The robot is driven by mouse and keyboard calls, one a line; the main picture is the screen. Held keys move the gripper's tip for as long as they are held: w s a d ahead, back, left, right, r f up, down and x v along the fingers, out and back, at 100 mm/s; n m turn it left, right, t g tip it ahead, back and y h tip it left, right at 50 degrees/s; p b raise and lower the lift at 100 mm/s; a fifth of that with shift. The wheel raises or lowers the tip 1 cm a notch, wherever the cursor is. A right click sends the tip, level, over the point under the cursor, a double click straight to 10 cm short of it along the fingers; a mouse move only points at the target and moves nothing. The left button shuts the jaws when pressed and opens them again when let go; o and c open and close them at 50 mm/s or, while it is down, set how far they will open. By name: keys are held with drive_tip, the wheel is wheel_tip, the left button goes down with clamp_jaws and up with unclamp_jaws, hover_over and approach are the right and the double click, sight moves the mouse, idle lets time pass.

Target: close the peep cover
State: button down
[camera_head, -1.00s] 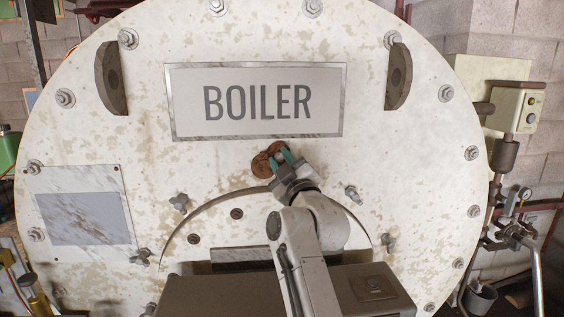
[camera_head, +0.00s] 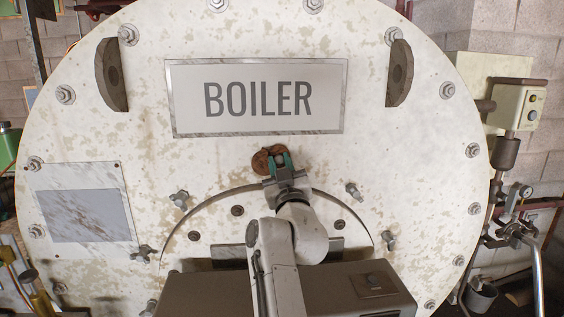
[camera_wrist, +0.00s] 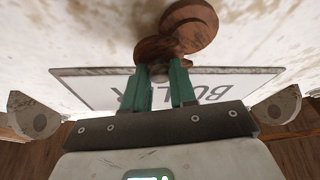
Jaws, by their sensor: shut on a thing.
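The peep cover (camera_head: 261,163) is a rusty brown round piece on the pale boiler front, below the BOILER sign. In the wrist view, the brown piece (camera_wrist: 190,27) shows as two overlapping rounded parts, and a small grey knob sits by the smaller one. My gripper (camera_head: 278,160) reaches up from below at the right part of the cover. Its teal fingers (camera_wrist: 161,84) are shut on the knob, one on each side. The fingers hide part of the cover in the head view. Whether a peep hole lies bare or covered cannot be told.
The BOILER sign (camera_head: 258,97) is just above my gripper. Bolts stud the boiler front (camera_head: 420,160), and wing bolts (camera_head: 180,200) surround the arched plate below. Two dark brackets (camera_head: 110,76) stick out at the upper sides. Pipes and a control box (camera_head: 516,108) are at right.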

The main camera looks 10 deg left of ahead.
drive_tip(key=a+m+h+p, duration=0.1)
drive_tip(key=m+h, duration=0.1)
drive_tip(key=m, duration=0.2)
drive_tip(key=a+f+m+h+p, duration=0.1)
drive_tip(key=m+h, duration=0.1)
drive_tip(key=m, duration=0.3)
drive_tip(key=s+m+h+p, duration=0.1)
drive_tip(key=m+h+p, duration=0.1)
drive_tip(key=m, duration=0.3)
drive_tip(key=shift+a+f+t+h, duration=0.4)
drive_tip(key=shift+h, duration=0.2)
drive_tip(key=shift+s+a+f+m+g+h+p, duration=0.15)
drive_tip(key=shift+a+m+h+p, duration=0.15)
drive_tip(key=shift+m, duration=0.55)
drive_tip(key=shift+w+a+r+m+g+h+p, duration=0.1)
drive_tip(key=shift+m+g+h+p, duration=0.2)
drive_tip(key=shift+m, duration=0.5)
drive_tip(key=shift+s+a+f+m+g+h+p, duration=0.15)
drive_tip(key=shift+m+h, duration=0.25)
drive_tip(key=shift+m, duration=0.45)
drive_tip(key=shift+w, duration=0.1)
drive_tip(key=c, duration=0.9)
unclamp_jaws()
drive_tip(key=shift+r, duration=0.1)
